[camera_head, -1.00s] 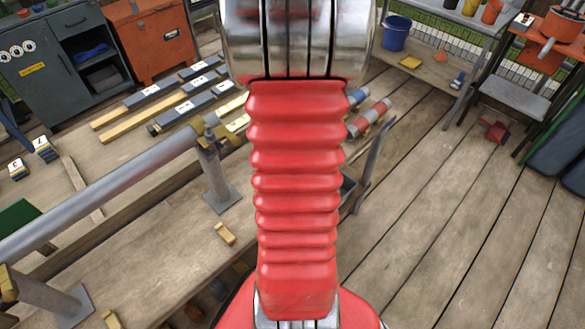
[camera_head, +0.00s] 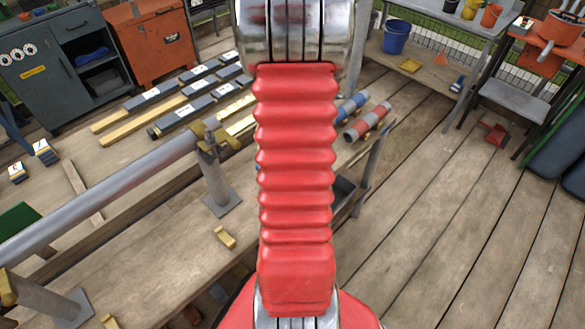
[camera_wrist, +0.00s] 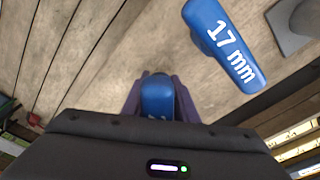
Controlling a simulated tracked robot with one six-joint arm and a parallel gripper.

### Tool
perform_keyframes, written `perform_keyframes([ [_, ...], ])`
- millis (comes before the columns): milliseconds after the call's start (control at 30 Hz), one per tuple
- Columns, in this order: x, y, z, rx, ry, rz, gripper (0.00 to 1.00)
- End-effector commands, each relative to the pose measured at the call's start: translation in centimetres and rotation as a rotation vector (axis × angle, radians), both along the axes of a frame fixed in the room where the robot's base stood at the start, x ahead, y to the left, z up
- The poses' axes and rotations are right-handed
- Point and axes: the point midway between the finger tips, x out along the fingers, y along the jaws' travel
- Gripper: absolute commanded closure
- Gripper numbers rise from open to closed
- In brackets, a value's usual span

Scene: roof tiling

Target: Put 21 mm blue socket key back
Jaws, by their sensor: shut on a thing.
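In the wrist view my gripper (camera_wrist: 158,103) has its purple fingers closed on both sides of a blue socket key (camera_wrist: 157,92). Only the rounded blue end of this key shows, and its size marking is cut off by my gripper body, so I cannot read it. Another blue socket key (camera_wrist: 222,45), marked "17 mm", lies apart from it at the upper right, over or on the wooden planks. In the head view my own arm hides the gripper and the held key.
In the head view a grey pipe rail (camera_head: 120,190) on posts runs along the wooden bench. Several dark labelled bars (camera_head: 185,112) lie behind it. Red-and-grey tubes (camera_head: 367,122) lie right of my arm. A blue bucket (camera_head: 396,37) stands at the back. The right floor (camera_head: 430,230) is mostly clear.

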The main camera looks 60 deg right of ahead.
Motion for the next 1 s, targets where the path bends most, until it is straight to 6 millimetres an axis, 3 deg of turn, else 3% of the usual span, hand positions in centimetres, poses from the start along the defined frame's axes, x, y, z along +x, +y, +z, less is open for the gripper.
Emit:
perform_keyframes([
  [1000,0.0,0.0,-1.9,-0.001,0.0,0.0,1.0],
])
